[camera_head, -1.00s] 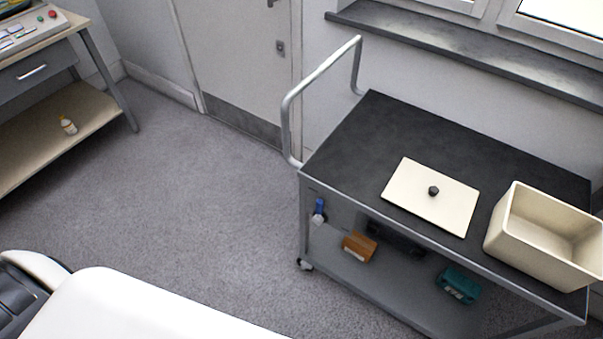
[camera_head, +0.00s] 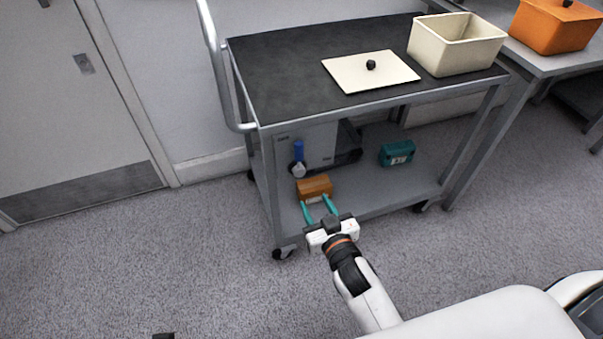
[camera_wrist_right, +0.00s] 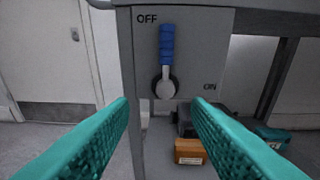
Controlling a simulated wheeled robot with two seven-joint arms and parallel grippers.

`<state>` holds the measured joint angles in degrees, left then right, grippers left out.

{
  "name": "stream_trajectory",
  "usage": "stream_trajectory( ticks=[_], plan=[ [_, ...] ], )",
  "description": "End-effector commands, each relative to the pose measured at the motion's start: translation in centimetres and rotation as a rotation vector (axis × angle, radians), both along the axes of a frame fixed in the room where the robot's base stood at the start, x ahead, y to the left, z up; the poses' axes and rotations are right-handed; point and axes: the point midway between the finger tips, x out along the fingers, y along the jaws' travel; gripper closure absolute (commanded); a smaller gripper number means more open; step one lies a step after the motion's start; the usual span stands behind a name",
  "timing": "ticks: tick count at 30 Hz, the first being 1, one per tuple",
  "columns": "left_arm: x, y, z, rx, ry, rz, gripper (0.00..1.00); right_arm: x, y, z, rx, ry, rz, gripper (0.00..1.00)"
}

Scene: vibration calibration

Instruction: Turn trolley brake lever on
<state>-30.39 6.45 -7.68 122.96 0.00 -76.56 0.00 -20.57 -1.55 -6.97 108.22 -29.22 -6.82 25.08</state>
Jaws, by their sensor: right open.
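The trolley (camera_head: 290,65) stands at the upper middle of the head view. Its brake lever (camera_head: 298,153) has a blue grip and a grey metal lower part, mounted on a grey panel at the trolley's left end. In the right wrist view the lever (camera_wrist_right: 167,45) stands upright, grip up, near the OFF mark; the ON mark is at lower right. My right gripper (camera_head: 317,206) is open and empty, in front of the trolley and apart from the lever. Its teal fingers (camera_wrist_right: 161,104) spread on both sides below the lever in the wrist view. My left gripper cannot be made out.
On the trolley top are a cream lid (camera_head: 365,75) and a cream bin (camera_head: 455,45). An orange-brown box (camera_head: 314,185) and a teal box (camera_head: 397,153) sit on the lower shelf. An orange bin (camera_head: 550,30) stands on a side table. Floor at left is clear.

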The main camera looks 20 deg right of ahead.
Motion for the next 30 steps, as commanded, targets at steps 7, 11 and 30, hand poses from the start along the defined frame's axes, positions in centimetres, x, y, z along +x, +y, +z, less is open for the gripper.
stream_trajectory(
  ticks=[7, 11, 30],
  plan=[
    [-0.5, 0.2, 2.6, 0.0, -0.02, 0.003, 0.64, 0.5, -0.7, 4.5, 0.015, -0.141, -0.022, 0.56],
    [-0.6, 0.2, 3.3, -0.001, -0.022, 0.003, 0.64, 1.8, -0.6, 4.9, 0.014, -0.149, -0.021, 0.56],
    [-1.6, 0.4, 6.3, -0.002, -0.04, 0.006, 0.64, 11.9, -0.3, 4.8, 0.015, -0.144, -0.022, 0.56]
  ],
)
